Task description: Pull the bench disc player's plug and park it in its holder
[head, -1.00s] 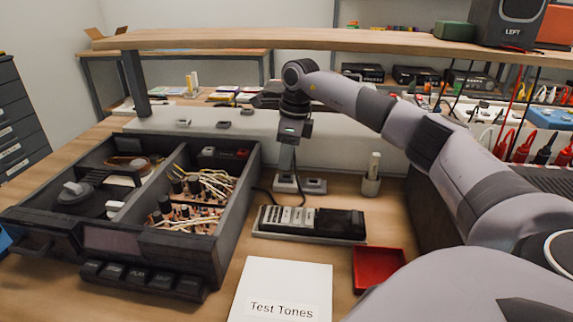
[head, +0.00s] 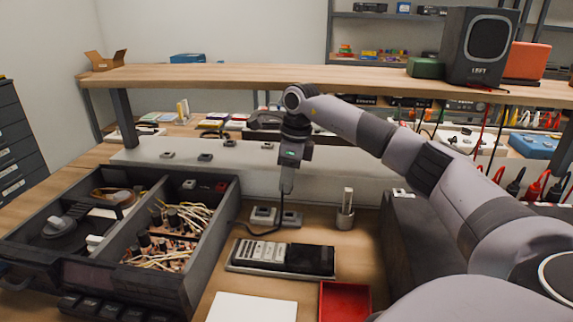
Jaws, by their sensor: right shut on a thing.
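The open-topped bench disc player (head: 207,235) stands at the left, its inside parts and wiring showing. My right gripper (head: 287,190) points down and is shut on the plug, which is mostly hidden between the fingers. A dark cord (head: 262,233) hangs from it and runs to the player's right side. The gripper is above two small grey socket blocks (head: 263,215), (head: 291,220) on the bench, with a gap below the fingers. A grey cup-like holder (head: 345,218) with a pale upright piece stands right of the sockets. My left gripper is not in view.
A remote control (head: 300,260) lies on a tray in front of the sockets. A red tray (head: 343,302) and a white booklet (head: 250,308) lie nearer. A wooden shelf (head: 230,76) spans behind, with a speaker (head: 485,45) on it.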

